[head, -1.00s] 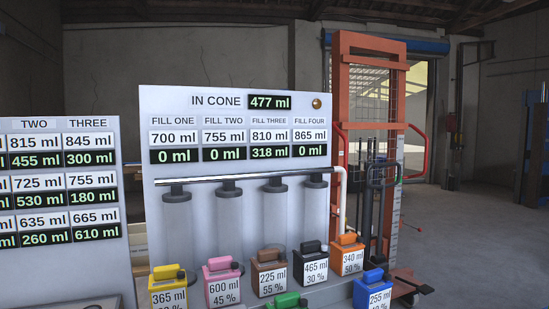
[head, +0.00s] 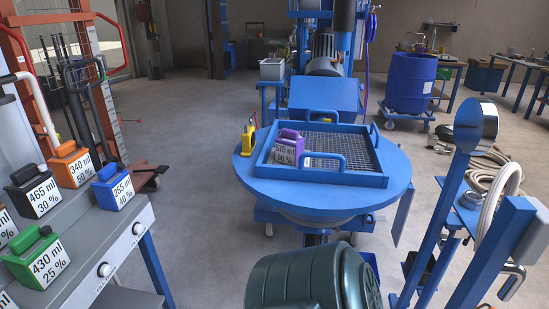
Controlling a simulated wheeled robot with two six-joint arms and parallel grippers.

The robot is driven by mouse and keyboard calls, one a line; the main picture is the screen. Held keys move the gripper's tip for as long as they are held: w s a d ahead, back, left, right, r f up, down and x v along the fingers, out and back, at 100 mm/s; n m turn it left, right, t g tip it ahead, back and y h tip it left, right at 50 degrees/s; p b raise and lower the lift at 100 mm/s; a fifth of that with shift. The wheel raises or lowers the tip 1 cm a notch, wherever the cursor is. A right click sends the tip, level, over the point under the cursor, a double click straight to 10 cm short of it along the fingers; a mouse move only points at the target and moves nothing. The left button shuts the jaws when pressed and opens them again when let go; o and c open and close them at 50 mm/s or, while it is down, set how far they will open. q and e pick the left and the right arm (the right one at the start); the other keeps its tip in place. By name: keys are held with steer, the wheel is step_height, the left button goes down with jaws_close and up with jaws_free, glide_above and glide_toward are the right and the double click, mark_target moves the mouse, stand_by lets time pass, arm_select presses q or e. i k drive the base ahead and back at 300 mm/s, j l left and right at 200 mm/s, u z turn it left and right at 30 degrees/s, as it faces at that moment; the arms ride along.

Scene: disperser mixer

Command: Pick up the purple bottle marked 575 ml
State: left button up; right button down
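The purple bottle (head: 289,147), with a white label reading 575 ml and 50 %, stands upright on the blue mixer's round top (head: 385,195), in the left part of the square tray with the wire grid (head: 336,149). A blue handle bar of the tray is in front of it at its right. Neither of my grippers shows in the head view.
A small yellow thing (head: 248,137) stands left of the tray. At the left, a grey bench (head: 97,229) holds blue (head: 112,187), orange, black and green bottles. A dark green motor (head: 305,278) is in front. Blue posts with a round disc (head: 475,124) rise at the right. Floor shows between bench and mixer.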

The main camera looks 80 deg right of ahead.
mark_target(289, 145)
steer(key=j+z, duration=0.1)
steer(key=z, duration=0.3)
steer(key=j+z, duration=0.1)
steer(key=z, duration=0.3)
steer(key=j+z, duration=0.15)
steer(key=z, duration=0.25)
